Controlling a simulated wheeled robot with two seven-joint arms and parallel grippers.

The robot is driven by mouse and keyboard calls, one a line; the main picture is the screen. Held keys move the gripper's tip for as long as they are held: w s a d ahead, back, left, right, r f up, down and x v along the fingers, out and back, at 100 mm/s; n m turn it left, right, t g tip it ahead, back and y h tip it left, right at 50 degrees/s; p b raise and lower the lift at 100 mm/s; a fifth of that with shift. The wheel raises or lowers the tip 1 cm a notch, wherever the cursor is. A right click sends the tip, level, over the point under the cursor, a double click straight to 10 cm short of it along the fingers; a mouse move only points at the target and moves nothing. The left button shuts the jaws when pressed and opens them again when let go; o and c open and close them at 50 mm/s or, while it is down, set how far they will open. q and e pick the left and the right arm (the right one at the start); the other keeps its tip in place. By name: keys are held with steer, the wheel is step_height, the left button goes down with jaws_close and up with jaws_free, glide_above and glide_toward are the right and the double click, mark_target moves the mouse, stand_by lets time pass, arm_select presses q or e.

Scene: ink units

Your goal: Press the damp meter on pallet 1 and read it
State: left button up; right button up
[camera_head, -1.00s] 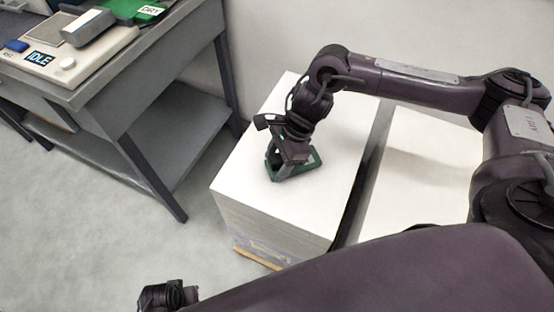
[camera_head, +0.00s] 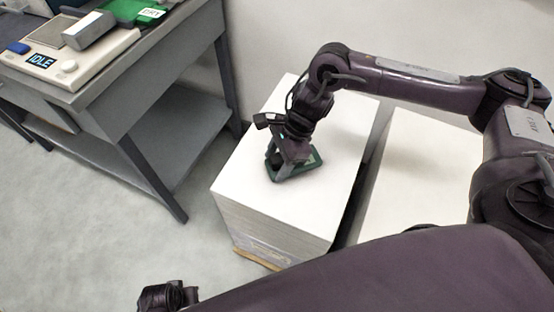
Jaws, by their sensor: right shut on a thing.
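The damp meter (camera_head: 313,160) is a small dark green device on the white top of a tall paper stack, pallet 1 (camera_head: 305,205). My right gripper (camera_head: 284,162) is over the meter, pointing down, and is shut on it. The gripper hides most of the meter, and no reading shows from here. My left gripper (camera_head: 168,297) shows only in part at the bottom edge; its jaws cannot be made out.
A second white paper stack (camera_head: 415,170) stands to the right across a narrow gap. A grey bench (camera_head: 150,65) at the left holds a device reading IDLE (camera_head: 41,61) and a green tray marked DRY (camera_head: 150,13). The floor in front is clear.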

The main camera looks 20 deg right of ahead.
steer(key=shift+r+p, duration=1.6)
steer(key=shift+r, duration=1.4)
